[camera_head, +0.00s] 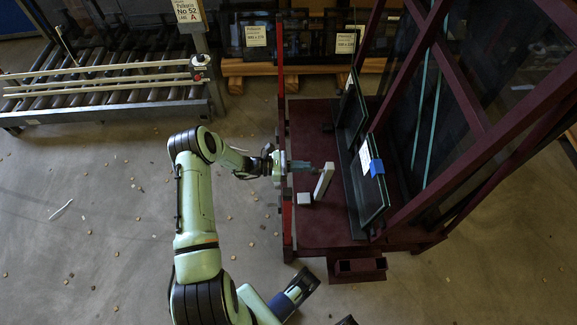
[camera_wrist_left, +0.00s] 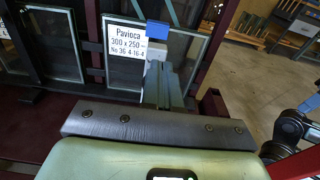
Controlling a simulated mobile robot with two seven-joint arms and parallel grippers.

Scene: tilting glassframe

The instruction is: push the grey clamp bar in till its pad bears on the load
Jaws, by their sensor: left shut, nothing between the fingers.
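The clamp bar, as I take it, is a pale grey upright piece (camera_head: 323,183) on the dark red rack bed, tilted a little. Part of it shows pale behind my fingers in the left wrist view (camera_wrist_left: 151,75). My left gripper (camera_head: 311,167) is shut and empty, reaching over the red post with its fingertips close to the bar's top; contact is unclear. The load is a glass pane (camera_head: 376,195) with a white label and blue tape, right of the bar. From above, a gap shows between bar and pane; the pad itself I cannot make out. My right gripper is not seen.
A small pale block (camera_head: 304,198) sits on the bed beside the bar. A bright red post (camera_head: 281,75) stands at the rack's left edge. A second pane (camera_head: 351,125) stands farther back. A roller conveyor (camera_head: 110,88) is at upper left.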

